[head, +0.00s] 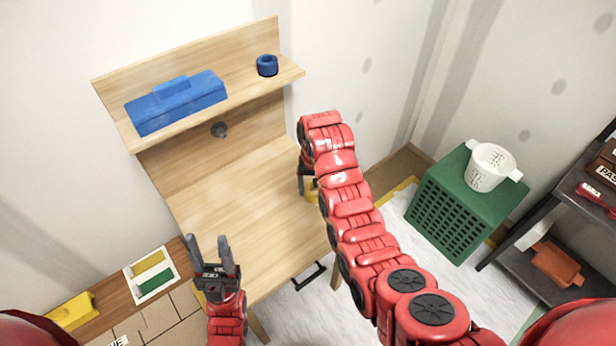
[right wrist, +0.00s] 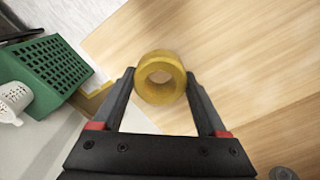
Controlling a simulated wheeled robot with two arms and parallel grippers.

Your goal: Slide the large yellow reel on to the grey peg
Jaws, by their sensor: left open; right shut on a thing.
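The large yellow reel (right wrist: 160,98), a thick ring with a round hole, is held between the fingertips of my right gripper (right wrist: 161,88) in the right wrist view. In the head view only a sliver of the reel (head: 311,190) shows; the red right arm hides the rest. My right gripper (head: 306,180) is over the right side of the wooden bench. The grey peg (head: 219,129) sticks out of the bench's back board, under the shelf, and is bare. My left gripper (head: 214,258) is open and empty, near the bench's front left edge.
The bench top (head: 245,215) is clear. A blue toolbox (head: 178,104) and a small blue ring (head: 267,65) stand on the shelf above. A green crate (head: 455,205) with a white basket (head: 491,167) stands to the right.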

